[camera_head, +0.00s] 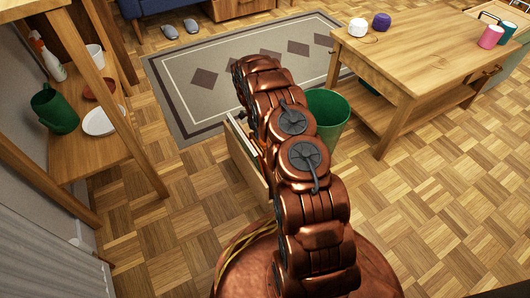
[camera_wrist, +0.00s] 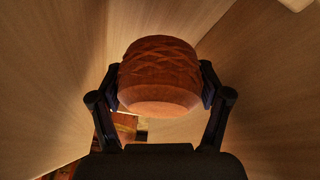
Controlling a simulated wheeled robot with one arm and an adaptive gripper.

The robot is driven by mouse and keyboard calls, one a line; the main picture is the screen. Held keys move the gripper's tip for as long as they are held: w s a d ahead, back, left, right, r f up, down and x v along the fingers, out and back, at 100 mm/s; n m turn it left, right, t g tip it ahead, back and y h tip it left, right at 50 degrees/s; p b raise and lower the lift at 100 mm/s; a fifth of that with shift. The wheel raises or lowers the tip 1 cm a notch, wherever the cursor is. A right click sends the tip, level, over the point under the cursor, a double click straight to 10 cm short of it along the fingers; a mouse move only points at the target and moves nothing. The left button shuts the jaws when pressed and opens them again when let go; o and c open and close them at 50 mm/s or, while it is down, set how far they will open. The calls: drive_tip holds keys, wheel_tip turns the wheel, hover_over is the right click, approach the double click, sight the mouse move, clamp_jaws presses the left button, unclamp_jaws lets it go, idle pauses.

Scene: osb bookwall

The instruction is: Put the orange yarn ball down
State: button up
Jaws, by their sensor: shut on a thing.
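The orange yarn ball (camera_wrist: 159,72) shows in the wrist view, with wound strands on its upper part. My gripper (camera_wrist: 160,92) is shut on it, one finger against each side. Pale wooden surfaces surround the ball, like the inside of a box; I cannot tell whether the ball touches them. In the head view my arm hides the gripper and the ball. A wooden box (camera_head: 246,160) shows partly behind my arm there.
A green bin (camera_head: 327,117) stands right of my arm. A wooden table (camera_head: 437,57) at the right carries white yarn (camera_head: 358,27), purple yarn (camera_head: 381,21) and mugs (camera_head: 491,37). A shelf (camera_head: 93,163) with a green jug (camera_head: 55,108) is at the left. The parquet foreground is clear.

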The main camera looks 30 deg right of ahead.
drive_tip(key=shift+f+b, duration=0.95)
drive_tip(key=shift+f, duration=1.6)
drive_tip(key=shift+f, duration=0.1)
drive_tip(key=o, duration=1)
drive_tip(key=p+v, duration=0.3)
drive_tip(key=v, duration=0.4)
drive_tip(key=shift+w+r+p, duration=0.15)
drive_tip(key=shift+r+p, duration=0.15)
drive_tip(key=shift+r, duration=0.1)
